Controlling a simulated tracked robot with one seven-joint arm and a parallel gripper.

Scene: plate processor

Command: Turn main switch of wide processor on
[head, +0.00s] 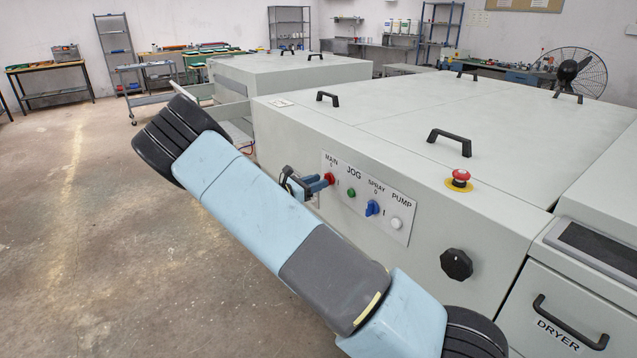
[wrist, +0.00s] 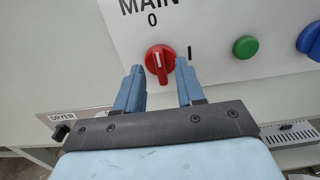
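The red main switch (wrist: 160,60) sits on a white label plate under "MAIN", with "0" above it and "I" to its upper right. Its handle looks close to upright, nearer the "0" than the "I". My gripper (wrist: 160,70) is open, with one blue finger to the left of the switch and one to the right. The fingertips are close to the knob; I cannot tell whether they touch it. In the head view my gripper (head: 317,184) is at the front panel of the wide processor (head: 470,255), at the red switch (head: 329,177), partly hidden by my arm.
The green jog button (head: 351,193), blue spray switch (head: 372,208) and white pump button (head: 396,223) are to the right on the same plate. A red emergency stop (head: 460,177) and black knob (head: 456,264) lie farther right. Open floor (head: 110,250) is at left.

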